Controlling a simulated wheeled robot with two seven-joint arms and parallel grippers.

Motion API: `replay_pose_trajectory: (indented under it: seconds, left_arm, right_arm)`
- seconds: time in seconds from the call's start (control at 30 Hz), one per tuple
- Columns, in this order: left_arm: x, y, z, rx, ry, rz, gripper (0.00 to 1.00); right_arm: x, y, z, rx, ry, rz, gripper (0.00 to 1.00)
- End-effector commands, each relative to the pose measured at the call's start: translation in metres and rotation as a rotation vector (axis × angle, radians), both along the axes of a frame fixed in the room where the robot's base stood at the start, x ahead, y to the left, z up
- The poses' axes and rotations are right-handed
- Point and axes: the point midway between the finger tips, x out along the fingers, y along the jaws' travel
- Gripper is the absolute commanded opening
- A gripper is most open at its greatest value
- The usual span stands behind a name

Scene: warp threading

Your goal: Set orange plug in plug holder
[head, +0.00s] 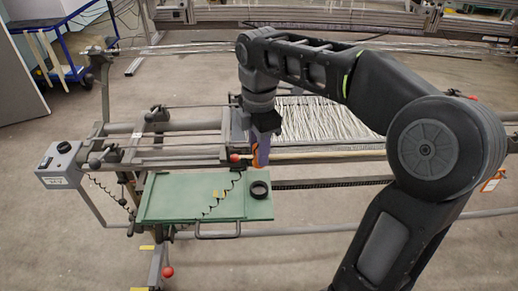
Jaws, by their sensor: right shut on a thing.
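My right gripper (263,143) points down near the middle of the head view. It is shut on the orange plug (255,154), of which only a small orange part shows beside the fingers. The plug is above the back right part of the green tray. The plug holder (259,189), a round black cup, stands on the tray at its right end, just below the gripper in the picture. The plug and the holder appear apart. My left gripper is not in view.
The green tray (170,199) is mostly bare, with a dark coiled cord (232,188) across it. Behind it runs the machine frame with white warp threads (325,122). A grey control box (58,163) is at the left. A red-knobbed lever (234,158) is close to the gripper.

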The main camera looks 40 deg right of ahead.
Motion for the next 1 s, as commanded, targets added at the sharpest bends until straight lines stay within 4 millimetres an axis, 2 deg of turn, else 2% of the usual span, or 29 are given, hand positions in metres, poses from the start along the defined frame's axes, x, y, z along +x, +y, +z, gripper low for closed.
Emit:
replay_pose_trajectory:
  seconds: [0.2, 0.5, 1.0]
  left_arm:
    - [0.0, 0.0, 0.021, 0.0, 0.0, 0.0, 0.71]
    - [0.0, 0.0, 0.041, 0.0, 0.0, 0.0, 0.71]
    - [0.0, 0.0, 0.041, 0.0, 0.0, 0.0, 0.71]
  right_arm:
    - [0.0, 0.0, 0.023, 0.0, -0.001, 0.0, 0.0]
    - [0.0, 0.0, 0.046, 0.0, -0.001, 0.0, 0.0]
    - [0.002, 0.001, 0.045, 0.0, 0.0, -0.017, 0.0]
